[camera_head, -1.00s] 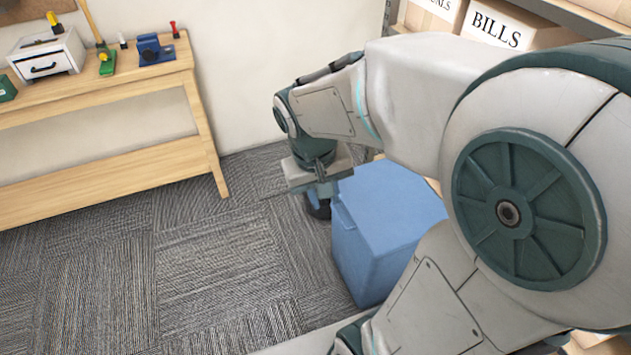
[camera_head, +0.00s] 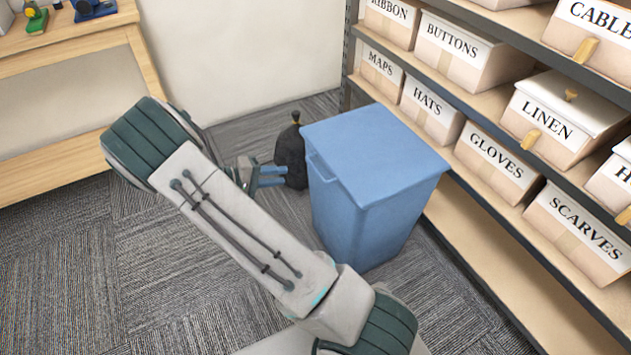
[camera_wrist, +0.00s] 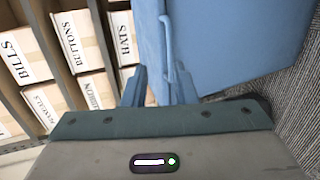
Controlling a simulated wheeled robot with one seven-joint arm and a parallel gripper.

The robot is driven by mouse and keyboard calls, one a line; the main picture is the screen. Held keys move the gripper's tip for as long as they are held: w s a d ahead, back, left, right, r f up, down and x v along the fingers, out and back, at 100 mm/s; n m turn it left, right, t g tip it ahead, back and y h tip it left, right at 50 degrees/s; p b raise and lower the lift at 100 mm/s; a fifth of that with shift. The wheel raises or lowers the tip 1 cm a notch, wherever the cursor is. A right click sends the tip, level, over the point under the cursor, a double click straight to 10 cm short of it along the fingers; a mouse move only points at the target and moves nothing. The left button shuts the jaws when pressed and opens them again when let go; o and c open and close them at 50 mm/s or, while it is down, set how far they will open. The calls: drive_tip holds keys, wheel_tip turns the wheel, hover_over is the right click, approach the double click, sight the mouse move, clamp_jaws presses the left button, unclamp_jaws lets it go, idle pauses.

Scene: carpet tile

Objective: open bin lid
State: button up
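The blue bin (camera_head: 358,222) stands upright on the carpet, and its flat lid (camera_head: 375,150) is closed. A bar handle (camera_head: 317,168) runs along the lid's left edge. My gripper (camera_head: 283,177) is just left of the bin, level with its upper part, with its fingers towards the handle side. In the wrist view my gripper (camera_wrist: 160,78) has its two fingers apart. The handle (camera_wrist: 171,48) shows there ahead of the fingers, nearer the right one, with the blue bin (camera_wrist: 240,40) beyond. Whether a finger touches the handle, I cannot tell.
A black tied bag (camera_head: 291,155) sits on the floor behind my gripper, against the bin's left side. Shelving (camera_head: 470,215) with labelled boxes stands close on the bin's right. A wooden workbench (camera_head: 60,160) is at the left. Carpet in front of the bin is free.

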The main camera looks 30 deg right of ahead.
sight(316, 169)
drive_tip(key=shift+t+h, duration=0.6)
drive_tip(key=f+b+x, duration=0.1)
drive_tip(key=x, duration=0.3)
drive_tip(key=w+f+b+x, duration=0.1)
drive_tip(key=x, duration=0.4)
drive_tip(key=f+b+x, duration=0.1)
drive_tip(key=x, duration=0.4)
drive_tip(key=shift+w+a, duration=0.25)
drive_tip(key=shift+a, duration=0.15)
clamp_jaws()
